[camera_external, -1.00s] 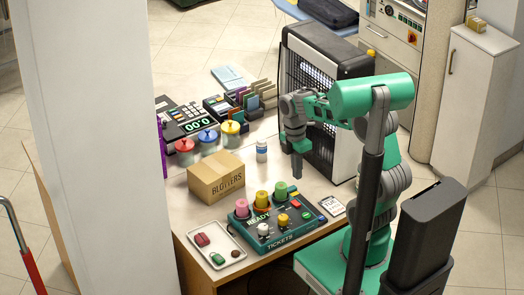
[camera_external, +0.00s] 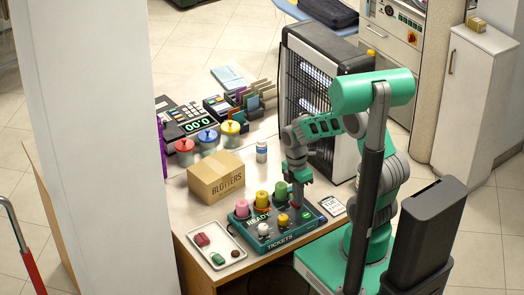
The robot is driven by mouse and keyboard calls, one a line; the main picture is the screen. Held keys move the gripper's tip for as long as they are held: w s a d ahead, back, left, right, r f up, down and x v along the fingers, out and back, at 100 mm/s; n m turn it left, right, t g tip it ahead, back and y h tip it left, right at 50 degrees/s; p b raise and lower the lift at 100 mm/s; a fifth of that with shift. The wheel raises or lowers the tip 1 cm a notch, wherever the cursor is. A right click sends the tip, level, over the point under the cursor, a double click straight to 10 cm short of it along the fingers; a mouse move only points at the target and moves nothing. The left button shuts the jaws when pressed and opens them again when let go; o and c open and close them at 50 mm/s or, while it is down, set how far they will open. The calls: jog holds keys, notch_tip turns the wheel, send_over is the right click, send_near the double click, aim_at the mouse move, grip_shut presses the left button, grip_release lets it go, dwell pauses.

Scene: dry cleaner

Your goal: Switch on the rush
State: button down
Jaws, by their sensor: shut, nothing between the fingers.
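A teal ticket panel (camera_external: 283,240) marked READY and TICKETS stands at the front of the counter. It carries a pink cylinder (camera_external: 242,208), a yellow one (camera_external: 262,200) and a green one (camera_external: 281,191). On its front part are a white knob (camera_external: 263,229), a yellow knob (camera_external: 283,220) and a small green button (camera_external: 306,215). I cannot read a rush label on any control. My gripper (camera_external: 297,204) is shut and empty, pointing down at the panel's back right, just right of the green cylinder. It hides that spot; I cannot tell whether it touches the panel.
A white tray (camera_external: 235,262) with small red and green items lies at left, a card (camera_external: 332,206) at right. A large black-grilled unit (camera_external: 318,95) stands close behind my arm.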

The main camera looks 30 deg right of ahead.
jog(key=shift+s+f, duration=0.15)
jog(key=shift+f, duration=0.05)
jog(key=shift+w+r, duration=0.2)
jog(key=shift+w, duration=0.4)
jog(key=shift+w+f, duration=0.1)
jog(key=shift+w, duration=0.25)
jog(key=shift+s, duration=0.1)
notch_tip(320, 180, up, 14)
jog(key=w+p, duration=0.1)
jog(key=shift+w+p, duration=0.35)
